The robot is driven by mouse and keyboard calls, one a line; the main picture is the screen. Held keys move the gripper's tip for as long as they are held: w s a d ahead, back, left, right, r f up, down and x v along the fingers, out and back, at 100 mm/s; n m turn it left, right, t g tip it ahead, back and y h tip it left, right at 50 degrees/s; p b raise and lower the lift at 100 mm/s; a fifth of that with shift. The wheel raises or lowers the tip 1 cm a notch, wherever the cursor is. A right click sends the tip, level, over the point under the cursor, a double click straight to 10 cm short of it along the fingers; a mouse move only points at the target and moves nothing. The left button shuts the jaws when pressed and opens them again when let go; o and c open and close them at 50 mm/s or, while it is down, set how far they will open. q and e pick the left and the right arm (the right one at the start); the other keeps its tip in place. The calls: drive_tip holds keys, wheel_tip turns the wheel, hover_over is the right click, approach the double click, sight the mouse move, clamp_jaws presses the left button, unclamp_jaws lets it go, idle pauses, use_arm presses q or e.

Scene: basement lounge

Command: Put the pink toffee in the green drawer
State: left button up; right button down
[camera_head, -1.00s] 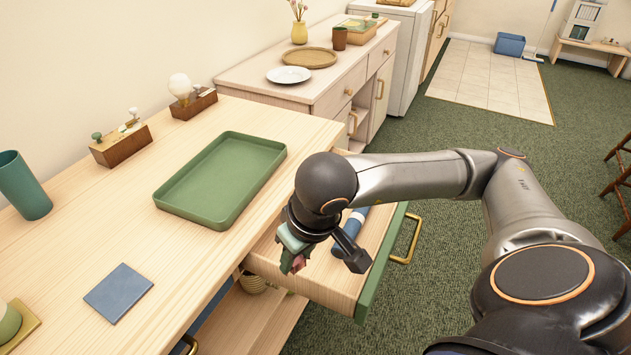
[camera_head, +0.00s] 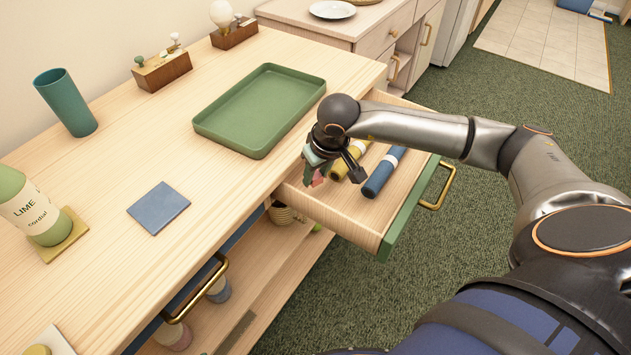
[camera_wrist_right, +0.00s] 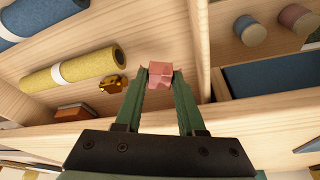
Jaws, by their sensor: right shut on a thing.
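The green drawer (camera_head: 412,208), with a green front and brass handle, is pulled out of the wooden counter. My right gripper (camera_head: 318,176) is over the drawer's inner end, beside the counter edge, pointing down. It is shut on the pink toffee (camera_wrist_right: 160,74), a small faceted pink block between the fingertips in the right wrist view. The toffee also shows below the fingers in the head view (camera_head: 318,181), partly hidden. In the right wrist view it appears over the drawer, near a side wall; I cannot tell whether it touches anything. My left gripper is not in view.
The drawer holds a blue roll (camera_head: 384,172), a yellow roll (camera_wrist_right: 70,71) and a small golden piece (camera_wrist_right: 113,83). A green tray (camera_head: 262,148), blue square (camera_head: 158,207) and lime cordial bottle (camera_head: 36,208) are on the counter. Lower shelves are open below.

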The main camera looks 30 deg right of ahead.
sight(315, 183)
drive_tip(key=shift+w+d+f, duration=0.1)
drive_tip(key=shift+w+f, duration=0.25)
drive_tip(key=shift+f, duration=0.05)
drive_tip(key=shift+w+d+f, duration=0.1)
drive_tip(key=shift+f, duration=1.75)
drive_tip(key=c, duration=0.5)
unclamp_jaws()
drive_tip(key=v, duration=1.2)
drive_tip(key=shift+r+p, duration=0.2)
drive_tip(key=shift+p, duration=0.15)
